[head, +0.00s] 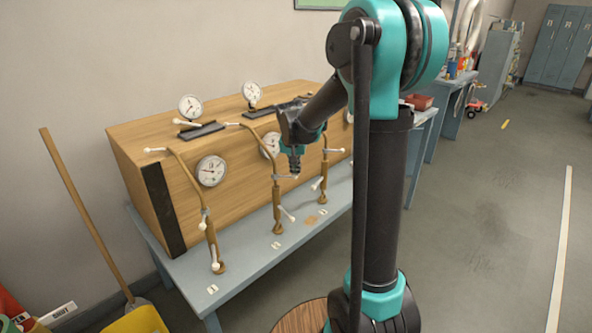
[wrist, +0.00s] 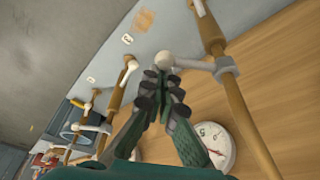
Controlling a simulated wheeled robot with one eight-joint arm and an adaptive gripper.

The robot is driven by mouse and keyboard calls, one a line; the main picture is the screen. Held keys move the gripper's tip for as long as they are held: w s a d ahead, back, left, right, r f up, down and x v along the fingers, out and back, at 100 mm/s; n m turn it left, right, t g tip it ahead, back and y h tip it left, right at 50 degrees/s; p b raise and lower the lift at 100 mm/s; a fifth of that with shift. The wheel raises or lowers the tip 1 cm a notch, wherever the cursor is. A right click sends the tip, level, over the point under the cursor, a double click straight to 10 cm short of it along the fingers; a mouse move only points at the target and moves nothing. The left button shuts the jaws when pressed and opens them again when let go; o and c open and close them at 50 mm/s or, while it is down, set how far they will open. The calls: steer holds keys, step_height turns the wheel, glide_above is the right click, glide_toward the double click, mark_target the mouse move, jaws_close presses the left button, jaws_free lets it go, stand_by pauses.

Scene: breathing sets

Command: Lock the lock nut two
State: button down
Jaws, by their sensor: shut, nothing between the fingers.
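Three brown pipes with white ball-ended levers stand along the front of the wooden box. The middle pipe (head: 277,200) has an upper white lever (head: 284,178) at the height of my gripper (head: 294,170). In the wrist view, my gripper (wrist: 163,82) is shut and empty. Its fingertips are just below the white ball (wrist: 165,59) of a lever (wrist: 195,64), which joins a grey collar (wrist: 226,68) on a brown pipe (wrist: 210,30). I cannot tell whether the fingertips touch the ball. A lower white lever (head: 287,213) also shows on the middle pipe. No number identifying lock nut two is readable.
The wooden box (head: 130,150) with several gauges stands on a blue-grey bench (head: 240,262). The left pipe (head: 212,240) and right pipe (head: 324,175) flank the middle one. Floor at right is clear.

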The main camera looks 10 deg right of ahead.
steer(key=shift+s, duration=0.1)
steer(key=s+m, duration=0.1)
steer(key=m, duration=0.1)
steer(key=s+m+h, duration=0.1)
steer(key=m, duration=0.1)
steer(key=shift+s+a+g, duration=0.2)
steer(key=shift+a+g, duration=0.2)
steer(key=shift+s+a+m+g+h, duration=0.3)
steer(key=shift+s+a+m, duration=0.4)
steer(key=shift+m, duration=0.6)
steer(key=shift+s+a+m+g+h, duration=0.15)
steer(key=shift+s+a+m+g, duration=0.2)
steer(key=shift+s+a+m, duration=0.65)
steer(key=shift+s+a+m+g+h, duration=0.3)
steer(key=shift+a+m, duration=0.25)
steer(key=shift+m, duration=1.05)
steer(key=shift+w+a, duration=0.1)
steer(key=shift+a, duration=0.1)
